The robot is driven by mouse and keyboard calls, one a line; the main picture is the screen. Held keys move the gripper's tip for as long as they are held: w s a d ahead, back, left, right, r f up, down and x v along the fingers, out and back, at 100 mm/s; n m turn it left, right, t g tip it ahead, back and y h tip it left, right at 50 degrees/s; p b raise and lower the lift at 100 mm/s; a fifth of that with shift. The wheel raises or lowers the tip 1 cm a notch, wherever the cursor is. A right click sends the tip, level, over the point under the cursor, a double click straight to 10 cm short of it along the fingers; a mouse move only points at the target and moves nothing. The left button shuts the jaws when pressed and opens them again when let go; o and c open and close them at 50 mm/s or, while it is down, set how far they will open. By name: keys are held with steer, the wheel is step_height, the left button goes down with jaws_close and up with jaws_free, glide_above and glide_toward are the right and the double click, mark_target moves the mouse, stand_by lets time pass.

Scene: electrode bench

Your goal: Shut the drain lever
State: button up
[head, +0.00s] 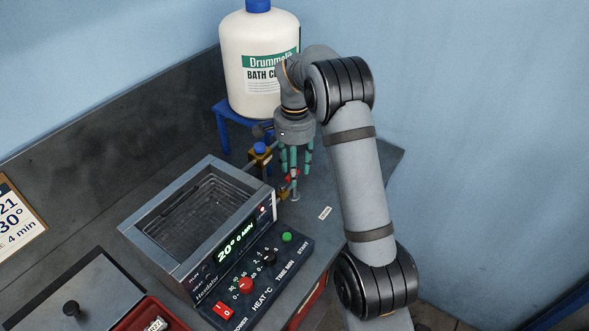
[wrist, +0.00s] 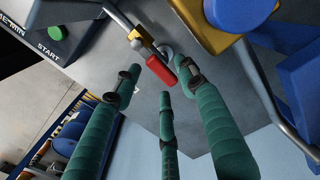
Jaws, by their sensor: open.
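The drain lever (wrist: 160,71) is a red handle beside a small brass valve (wrist: 143,37) in the wrist view. In the head view a bit of its red (head: 291,177) shows, mostly hidden behind my fingers. My gripper (head: 295,190) points down over the bench at the right side of the bath, with its green fingers apart. In the wrist view my gripper (wrist: 160,82) is open around the lever's area, with fingertips on both sides of the red handle. More red shows beside the right fingertip. I cannot tell whether any finger touches the lever.
The metal bath (head: 150,232) with its control panel (head: 262,283) is left of my gripper. A brass block with a blue knob (head: 259,148) and a blue stand (head: 222,121) bearing a white jug (head: 258,60) are behind. Free bench lies right, near a small label (head: 325,213).

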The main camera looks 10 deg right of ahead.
steer(key=shift+f, duration=0.15)
steer(key=shift+c, duration=0.9)
jaws_close()
